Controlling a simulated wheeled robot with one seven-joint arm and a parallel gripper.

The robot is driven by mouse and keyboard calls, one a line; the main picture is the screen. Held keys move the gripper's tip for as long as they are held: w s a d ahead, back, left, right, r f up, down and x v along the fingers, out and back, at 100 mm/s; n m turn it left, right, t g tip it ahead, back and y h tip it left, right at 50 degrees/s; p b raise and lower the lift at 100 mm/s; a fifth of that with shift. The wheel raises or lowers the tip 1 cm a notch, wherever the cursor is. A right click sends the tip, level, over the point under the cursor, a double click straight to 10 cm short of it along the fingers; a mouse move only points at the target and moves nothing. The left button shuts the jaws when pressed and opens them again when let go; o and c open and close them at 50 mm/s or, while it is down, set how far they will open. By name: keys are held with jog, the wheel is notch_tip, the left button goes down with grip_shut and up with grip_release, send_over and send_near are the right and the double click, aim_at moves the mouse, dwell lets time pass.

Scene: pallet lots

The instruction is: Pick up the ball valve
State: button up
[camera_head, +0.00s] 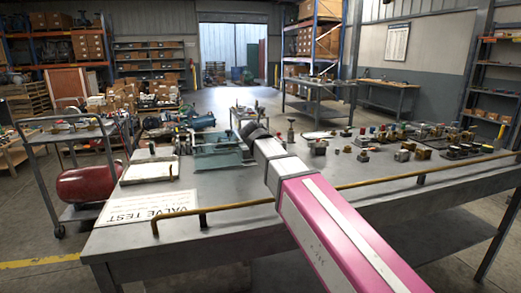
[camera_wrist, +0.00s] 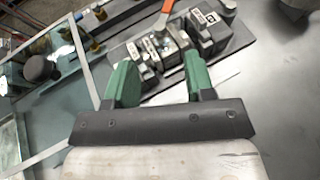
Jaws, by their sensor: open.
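In the wrist view, a grey metal valve with a flat orange lever (camera_wrist: 164,16), which looks like the ball valve (camera_wrist: 165,46), sits among other grey metal blocks just beyond my fingertips. My gripper (camera_wrist: 160,80) is open, its two green fingers apart with nothing held between them. The valve lies ahead of the gap, roughly in line with it, and does not appear to touch the fingers. In the head view, my gripper (camera_head: 258,132) reaches over the workbench, and my arm hides part of the bench. I cannot pick out the valve there.
The grey workbench (camera_head: 240,205) has a brass rail along its front edge. A teal vise-like fixture (camera_head: 217,150) stands left of my arm. Several small fittings lie to the right. A "VALVE TEST" sheet (camera_head: 148,205) lies front left. A cart with a red tank (camera_head: 90,185) stands at left.

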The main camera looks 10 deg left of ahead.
jog(key=x, duration=0.9)
jog(key=shift+r, duration=0.1)
jog(key=shift+c, duration=0.3)
grip_shut()
dwell(1.0)
